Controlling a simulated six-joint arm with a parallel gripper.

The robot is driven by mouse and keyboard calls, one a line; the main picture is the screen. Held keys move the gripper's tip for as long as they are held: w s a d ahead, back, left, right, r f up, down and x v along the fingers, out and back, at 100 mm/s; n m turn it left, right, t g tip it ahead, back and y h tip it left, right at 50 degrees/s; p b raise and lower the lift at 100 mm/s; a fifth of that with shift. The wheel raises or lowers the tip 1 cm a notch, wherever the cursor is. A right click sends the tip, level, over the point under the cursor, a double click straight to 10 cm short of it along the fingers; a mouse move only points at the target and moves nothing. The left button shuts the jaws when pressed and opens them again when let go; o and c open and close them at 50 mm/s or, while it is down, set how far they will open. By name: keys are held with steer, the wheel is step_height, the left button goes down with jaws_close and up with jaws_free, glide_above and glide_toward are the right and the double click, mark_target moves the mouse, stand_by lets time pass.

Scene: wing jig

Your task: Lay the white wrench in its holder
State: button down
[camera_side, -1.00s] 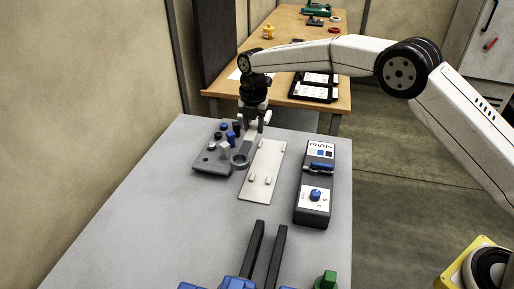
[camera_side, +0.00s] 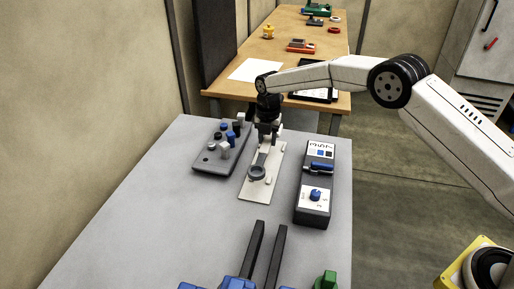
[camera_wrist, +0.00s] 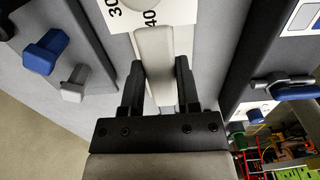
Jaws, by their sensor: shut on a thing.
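My gripper (camera_side: 268,138) is shut on the wrench (camera_side: 257,172), gripping its handle, with the ring end pointing toward the camera. In the side view the wrench looks grey and lies over the pale holder plate (camera_side: 254,193), which has small raised pegs. I cannot tell whether the wrench touches the plate or hovers just above it. In the wrist view the white handle (camera_wrist: 155,45) runs between the two black fingers of my gripper (camera_wrist: 157,68).
A grey block (camera_side: 208,168) with blue, white and black bolts stands close to the left of the plate. A dark device (camera_side: 312,212) with a blue knob stands to the right. Black rails (camera_side: 265,250) lie in front. The table's left part is clear.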

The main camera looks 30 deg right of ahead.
mark_target(267, 162)
steer(key=shift+f, duration=3.35)
steer(key=shift+c, duration=1.2)
jaws_free()
steer(key=shift+f, duration=0.15)
